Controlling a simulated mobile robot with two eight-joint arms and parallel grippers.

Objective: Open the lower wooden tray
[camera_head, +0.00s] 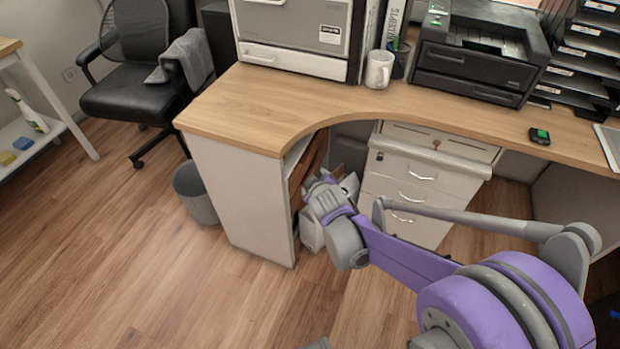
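Brown wooden trays (299,176) show as a narrow strip in the open inner side of the desk's left pedestal. I see them at a steep angle, and cannot clearly separate the lower tray from the one above. My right arm, purple and grey, comes in from the right, and its wrist is in front of the pedestal's opening. My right gripper (324,188) is close beside the trays. Its fingertips are too small and hidden to show whether it is open or touching a tray. My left gripper is not in view.
The curved wooden desktop (240,105) overhangs the opening. A white drawer unit (425,180) stands under the desk to the right. A grey waste bin (195,192) stands left of the pedestal, and a black office chair (140,85) is farther back.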

